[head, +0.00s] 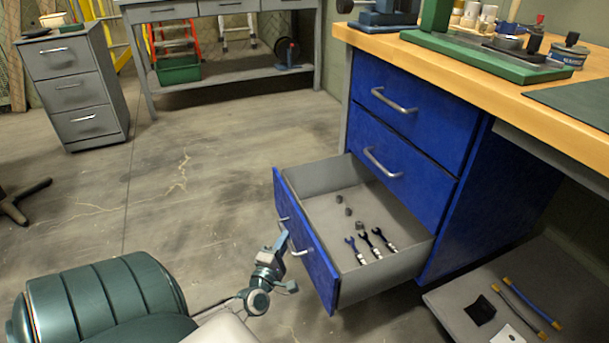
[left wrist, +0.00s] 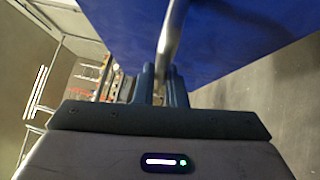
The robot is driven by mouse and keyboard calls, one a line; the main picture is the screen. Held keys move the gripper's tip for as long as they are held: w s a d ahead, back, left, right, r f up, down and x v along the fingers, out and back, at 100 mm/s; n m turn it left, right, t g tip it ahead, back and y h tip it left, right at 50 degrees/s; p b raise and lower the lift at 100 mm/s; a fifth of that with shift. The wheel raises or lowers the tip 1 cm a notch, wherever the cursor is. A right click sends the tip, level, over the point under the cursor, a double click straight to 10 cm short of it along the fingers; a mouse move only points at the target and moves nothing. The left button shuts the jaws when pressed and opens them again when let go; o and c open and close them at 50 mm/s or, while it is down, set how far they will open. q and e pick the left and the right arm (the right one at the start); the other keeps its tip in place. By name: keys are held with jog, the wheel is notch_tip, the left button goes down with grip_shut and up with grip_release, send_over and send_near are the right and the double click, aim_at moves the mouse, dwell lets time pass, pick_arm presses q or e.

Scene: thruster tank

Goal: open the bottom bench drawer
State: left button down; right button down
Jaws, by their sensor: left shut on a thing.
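The bottom bench drawer (head: 310,255) has a blue front and grey sides and stands pulled well out from the blue bench cabinet. Several wrenches (head: 371,244) and a few small dark pieces (head: 343,203) lie inside it. My left gripper (head: 286,246) is at the drawer front, shut on its silver handle (head: 300,250). In the left wrist view the fingers (left wrist: 160,80) close around the handle bar (left wrist: 168,45), with the blue drawer front (left wrist: 225,35) behind it. The two upper blue drawers (head: 412,105) are shut. My right gripper is not in view.
The wooden bench top (head: 480,75) overhangs the cabinet. A low grey shelf (head: 465,300) with cables lies right of the drawer. A grey drawer cabinet (head: 75,90) and a grey bench (head: 230,90) stand at the back. The floor (head: 170,190) left of the drawer is clear.

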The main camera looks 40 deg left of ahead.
pick_arm(q)
jog(key=shift+s+a+p, duration=0.15)
jog(key=shift+s+a, duration=0.15)
jog(key=shift+s, duration=0.4)
jog(key=shift+s+a+p, duration=0.1)
jog(key=shift+s+a, duration=0.15)
jog(key=shift+s, duration=0.45)
jog(key=shift+s+a+p, duration=0.15)
jog(key=shift+s+a, duration=0.15)
jog(key=shift+s, duration=0.4)
jog(key=c, duration=1.5)
grip_release()
jog(key=shift+s, duration=0.1)
jog(key=p+v, duration=0.2)
jog(key=v, duration=0.8)
jog(key=shift+s+d+f, duration=0.15)
jog(key=shift+s, duration=0.1)
jog(key=shift+s, duration=0.1)
